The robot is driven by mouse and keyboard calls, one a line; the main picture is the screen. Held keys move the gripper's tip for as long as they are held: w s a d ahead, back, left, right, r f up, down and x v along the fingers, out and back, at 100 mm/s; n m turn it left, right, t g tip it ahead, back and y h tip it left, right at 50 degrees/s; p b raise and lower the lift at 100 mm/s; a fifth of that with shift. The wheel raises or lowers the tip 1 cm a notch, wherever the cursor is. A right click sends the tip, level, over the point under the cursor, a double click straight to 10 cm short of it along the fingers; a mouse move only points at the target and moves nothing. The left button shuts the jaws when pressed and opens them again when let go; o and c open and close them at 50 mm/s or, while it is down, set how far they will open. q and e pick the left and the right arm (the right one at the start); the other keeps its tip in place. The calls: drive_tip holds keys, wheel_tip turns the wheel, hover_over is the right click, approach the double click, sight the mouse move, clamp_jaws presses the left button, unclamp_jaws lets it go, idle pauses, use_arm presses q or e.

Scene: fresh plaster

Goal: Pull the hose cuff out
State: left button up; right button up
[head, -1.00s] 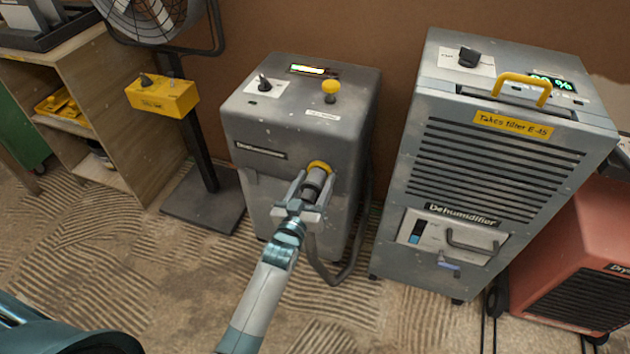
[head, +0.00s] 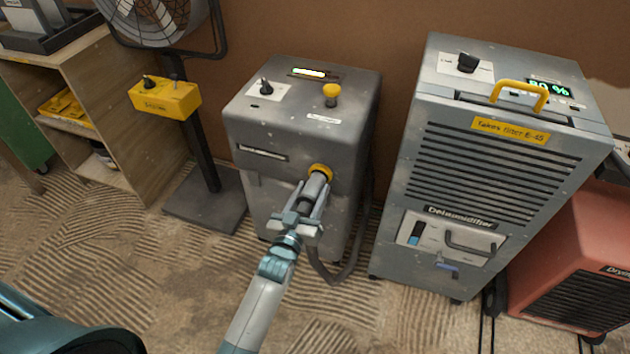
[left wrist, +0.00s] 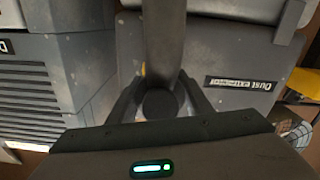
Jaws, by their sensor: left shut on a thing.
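The hose cuff (head: 317,183), a grey tube, is at the yellow ring (head: 320,172) on the front of the grey dust extractor (head: 345,120). My left gripper (head: 313,194) is shut on the cuff, its fingers on either side. In the left wrist view the tube (left wrist: 165,45) runs up from between my fingers, and the dust extractor (left wrist: 215,60) appears upside down behind it. The cuff's upper end still meets the ring; I cannot tell how deep it sits. A dark hose (head: 345,272) loops below. My right gripper is not in view.
A grey dehumidifier (head: 490,180) stands close on the right, with a red dryer (head: 580,260) beyond it. A fan stand with a yellow box (head: 165,97) and a wooden shelf (head: 125,150) stand on the left. The floor in front is clear.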

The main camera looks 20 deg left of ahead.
use_arm(q)
drive_tip(key=shift+s, duration=0.35)
drive_tip(key=shift+f, duration=0.15)
drive_tip(key=o, duration=1.3)
drive_tip(key=shift+o, duration=0.2)
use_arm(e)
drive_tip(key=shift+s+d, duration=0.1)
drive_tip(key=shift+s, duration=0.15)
use_arm(q)
drive_tip(key=s, duration=1.7)
drive_tip(key=shift+s+a, duration=0.25)
drive_tip(key=shift+a, duration=0.05)
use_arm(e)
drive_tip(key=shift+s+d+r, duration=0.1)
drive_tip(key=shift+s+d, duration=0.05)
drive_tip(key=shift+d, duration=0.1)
